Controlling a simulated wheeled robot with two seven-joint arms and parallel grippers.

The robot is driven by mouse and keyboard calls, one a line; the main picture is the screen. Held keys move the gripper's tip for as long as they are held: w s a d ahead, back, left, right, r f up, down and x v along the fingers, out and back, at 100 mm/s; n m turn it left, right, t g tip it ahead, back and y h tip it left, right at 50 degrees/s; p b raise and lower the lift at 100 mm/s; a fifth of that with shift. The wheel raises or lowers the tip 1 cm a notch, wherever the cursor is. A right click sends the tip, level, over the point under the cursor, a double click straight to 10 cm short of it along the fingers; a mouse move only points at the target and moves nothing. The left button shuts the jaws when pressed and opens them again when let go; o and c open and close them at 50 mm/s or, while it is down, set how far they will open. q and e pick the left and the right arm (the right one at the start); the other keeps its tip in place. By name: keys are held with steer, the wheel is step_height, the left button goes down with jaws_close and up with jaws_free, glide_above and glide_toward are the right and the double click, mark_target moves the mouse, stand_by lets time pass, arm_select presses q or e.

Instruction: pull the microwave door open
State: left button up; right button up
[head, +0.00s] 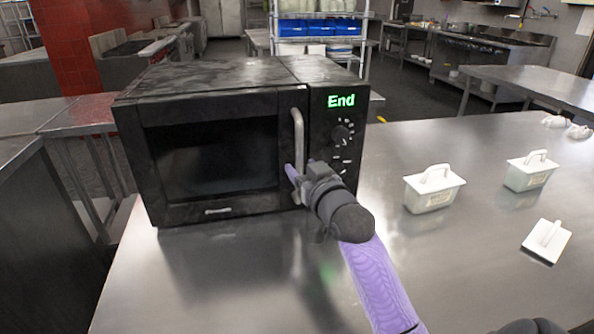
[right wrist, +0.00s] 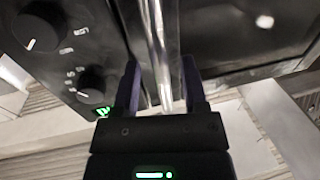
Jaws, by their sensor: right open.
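A black microwave (head: 220,85) stands on the steel table, its door (head: 210,150) shut against the body. Its display reads "End" in green. A silver vertical handle (head: 298,140) runs down the right edge of the door. My right gripper (head: 296,172) is at the lower part of the handle. In the right wrist view, the handle (right wrist: 157,50) passes between the two open fingers of the gripper (right wrist: 162,85), with gaps beside it. Dials show beside the handle there. My left gripper is not in view.
White lidded containers (head: 433,190) (head: 530,172) and a loose white lid (head: 547,240) stand on the steel table (head: 250,290) to the right. The table surface in front of the microwave is clear. Another steel table (head: 525,88) is behind at right.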

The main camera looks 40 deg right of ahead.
steer(key=shift+x, duration=1)
jaws_close()
stand_by(0.7)
